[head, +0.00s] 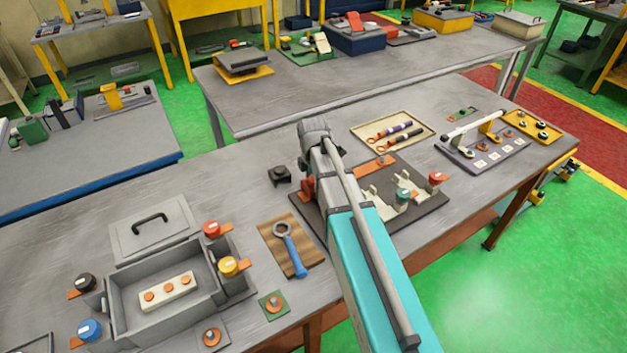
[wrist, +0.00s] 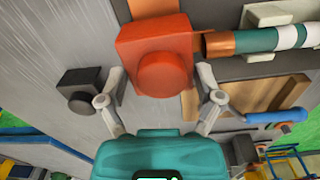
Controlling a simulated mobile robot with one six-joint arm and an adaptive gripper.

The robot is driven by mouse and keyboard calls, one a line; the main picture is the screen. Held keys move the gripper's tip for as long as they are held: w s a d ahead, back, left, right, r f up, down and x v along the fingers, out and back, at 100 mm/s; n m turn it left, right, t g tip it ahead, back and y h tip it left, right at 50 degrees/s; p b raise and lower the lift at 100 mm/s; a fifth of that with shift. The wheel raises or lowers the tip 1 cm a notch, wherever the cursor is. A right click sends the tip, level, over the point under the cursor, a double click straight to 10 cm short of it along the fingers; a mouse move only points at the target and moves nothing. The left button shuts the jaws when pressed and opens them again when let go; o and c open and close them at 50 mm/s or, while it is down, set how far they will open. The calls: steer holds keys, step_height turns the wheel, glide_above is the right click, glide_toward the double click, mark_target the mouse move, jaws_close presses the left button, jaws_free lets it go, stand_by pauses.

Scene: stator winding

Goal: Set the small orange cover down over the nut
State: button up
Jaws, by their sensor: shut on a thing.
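The small orange cover (wrist: 156,45) is a blocky orange-red piece with a round boss, between the two fingers of my gripper (wrist: 160,74) in the wrist view. The fingers are shut on its sides. In the head view part of the cover (head: 307,188) shows just left of my arm, by the left edge of the dark mat (head: 330,228). I cannot tell whether it touches what is below it. The nut is not visible under or around the cover. My arm hides most of my gripper in the head view.
A small black block (head: 281,175) stands close left of the cover. A green-and-white banded rod (wrist: 285,40) lies just right of it. A blue-handled wrench (head: 290,248) lies on a wooden board.

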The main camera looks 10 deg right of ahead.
mark_target(313, 179)
steer(key=shift+f, duration=0.3)
steer(key=o, duration=0.8)
steer(key=shift+r, duration=0.1)
step_height(313, 179, up, 7)
steer(key=p, duration=0.6)
steer(key=shift+p, duration=0.35)
steer(key=shift+s, duration=0.1)
stand_by(0.3)
